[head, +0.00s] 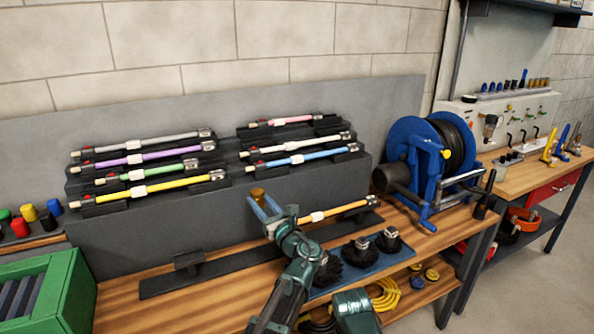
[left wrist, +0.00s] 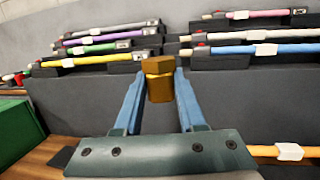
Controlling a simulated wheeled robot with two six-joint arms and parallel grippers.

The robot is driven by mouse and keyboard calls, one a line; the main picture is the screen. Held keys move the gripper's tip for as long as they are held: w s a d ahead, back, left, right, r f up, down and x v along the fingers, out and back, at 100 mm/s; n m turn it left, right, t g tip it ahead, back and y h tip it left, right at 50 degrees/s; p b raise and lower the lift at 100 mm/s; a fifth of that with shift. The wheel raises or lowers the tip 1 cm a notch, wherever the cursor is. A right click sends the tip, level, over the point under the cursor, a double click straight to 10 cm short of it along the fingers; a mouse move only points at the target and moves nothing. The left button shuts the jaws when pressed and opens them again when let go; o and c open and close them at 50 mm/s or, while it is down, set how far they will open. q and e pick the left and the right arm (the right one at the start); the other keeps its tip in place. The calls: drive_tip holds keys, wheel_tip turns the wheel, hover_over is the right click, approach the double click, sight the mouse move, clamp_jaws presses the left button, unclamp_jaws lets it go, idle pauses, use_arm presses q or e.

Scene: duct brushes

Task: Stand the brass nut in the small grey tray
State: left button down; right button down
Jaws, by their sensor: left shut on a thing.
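The brass nut (head: 257,192) is a small six-sided golden piece between the blue fingertips of my left gripper (head: 261,202). In the left wrist view, the nut (left wrist: 159,82) is upright between the two fingers, and my left gripper (left wrist: 158,88) is shut on it. It is held in the air in front of the dark stepped rack, above the bench. A small grey tray (head: 508,157) with small items around it seems to stand on the far right bench, but I cannot tell for sure that it is the task's tray.
The stepped rack (head: 150,238) holds several coloured rods. An orange rod (head: 338,211) lies low beside my left gripper. Round black brushes (head: 357,252) sit on a blue mat. A blue reel (head: 428,160) stands to the right, a green crate (head: 70,295) at left.

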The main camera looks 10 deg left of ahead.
sight(260, 194)
use_arm(q)
wheel_tip(260, 194, up, 8)
drive_tip(key=p, duration=0.7)
drive_tip(key=shift+f, duration=0.3)
